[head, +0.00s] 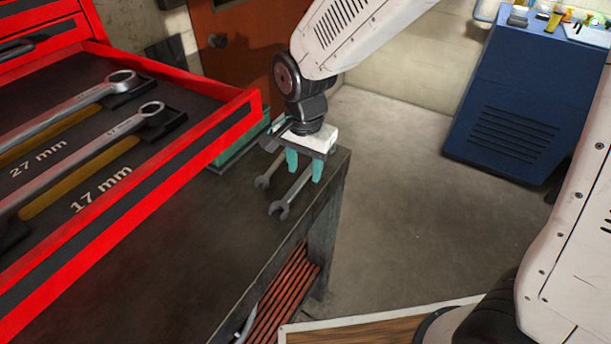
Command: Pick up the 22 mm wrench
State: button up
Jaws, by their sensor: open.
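Two metal wrenches lie side by side on the dark bench top (200,250). The nearer wrench (287,203) shows its open jaw and part of its shaft. The farther wrench (264,180) shows mainly its open jaw. No size marking is readable on either, so I cannot tell which is 22 mm. My gripper (304,172) points down over the bench with its teal fingers apart and nothing seen held. The fingers are over the wrenches' far ends and hide parts of them. I cannot tell whether they touch the nearer wrench or stand around it.
An open red drawer (205,128) juts over the bench at left. It holds a wrench (72,107) by the label "27 mm" and another (85,152) by "17 mm". A teal case (238,150) lies behind the drawer. A blue cabinet (520,100) stands at right, beyond open floor.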

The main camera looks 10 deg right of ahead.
jog(key=shift+f, duration=0.65)
grip_shut()
jog(key=shift+r, duration=0.2)
